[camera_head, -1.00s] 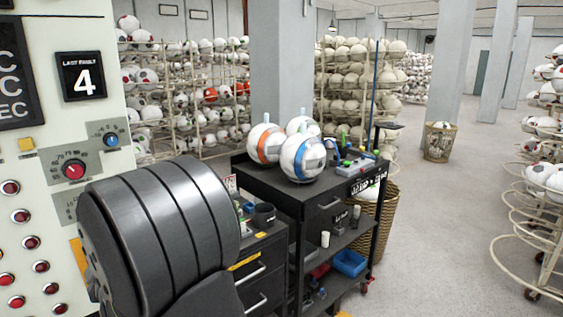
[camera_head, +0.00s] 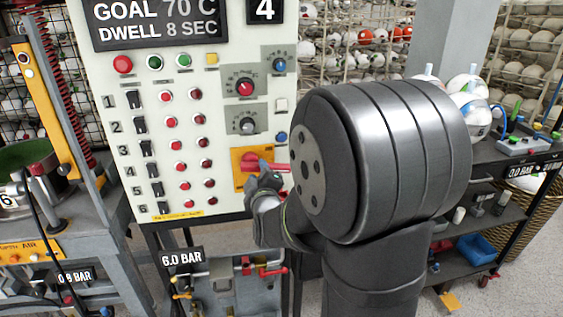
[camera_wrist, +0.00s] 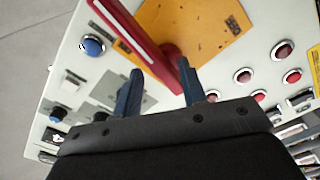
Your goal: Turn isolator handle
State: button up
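The isolator handle (camera_head: 252,163) is a red lever on a yellow plate (camera_head: 239,181) at the lower right of the control panel. In the wrist view the red handle (camera_wrist: 138,42) runs slantwise from the top to near the right finger, across the yellow plate (camera_wrist: 205,25). My gripper (camera_wrist: 159,66) is open, with two blue-grey fingers apart and pointing at the panel. The handle's lower part lies beside the right finger; whether they touch I cannot tell. In the head view my gripper (camera_head: 268,180) is just below the handle, partly hidden by my arm.
The control panel (camera_head: 218,133) carries dials, several red buttons and numbered switches. A blue button (camera_wrist: 93,46) and a dial are near my fingers in the wrist view. A black cart (camera_head: 487,155) with balls stands right. A press frame (camera_head: 60,100) stands left.

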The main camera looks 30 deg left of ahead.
jog(key=s+d+n, duration=0.4)
jog(key=s+d, duration=0.3)
jog(key=d, duration=0.5)
jog(key=x, duration=1.7)
jog(key=shift+a+f, duration=0.25)
jog(key=shift+f, duration=0.15)
